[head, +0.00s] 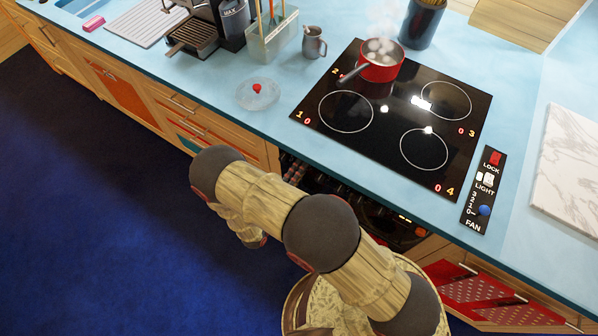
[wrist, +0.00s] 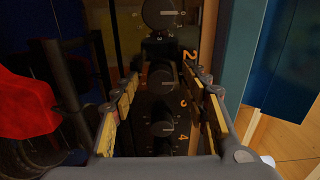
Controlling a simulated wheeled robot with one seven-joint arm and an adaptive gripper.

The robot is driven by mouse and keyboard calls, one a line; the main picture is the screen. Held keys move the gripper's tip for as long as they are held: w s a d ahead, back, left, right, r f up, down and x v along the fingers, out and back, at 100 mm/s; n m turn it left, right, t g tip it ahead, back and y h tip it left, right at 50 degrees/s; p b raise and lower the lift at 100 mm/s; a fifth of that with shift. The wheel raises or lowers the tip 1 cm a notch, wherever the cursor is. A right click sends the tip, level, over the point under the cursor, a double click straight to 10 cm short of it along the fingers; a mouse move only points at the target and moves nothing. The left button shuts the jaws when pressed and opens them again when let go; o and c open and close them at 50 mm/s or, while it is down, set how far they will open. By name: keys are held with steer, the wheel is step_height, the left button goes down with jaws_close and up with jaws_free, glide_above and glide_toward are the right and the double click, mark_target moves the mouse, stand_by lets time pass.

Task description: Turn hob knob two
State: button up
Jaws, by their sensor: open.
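In the wrist view the dark knob panel runs up the middle, with a column of round black knobs. An orange "2" (wrist: 190,55) shows by the right fingertip, with "3" and "4" lower down. I cannot tell for sure which knob the "2" marks. My gripper (wrist: 160,70) is open, its fingers either side of the knob column. In the head view my arm hides the gripper and most of the panel.
The black hob (head: 385,110) has a red pot (head: 381,60) steaming on zone two, its handle pointing left. A glass lid (head: 258,95) lies left of the hob. A fan and light panel (head: 482,190) is at its right. The blue floor at left is clear.

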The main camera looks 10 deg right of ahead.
steer(key=v, duration=1.2)
stand_by(0.3)
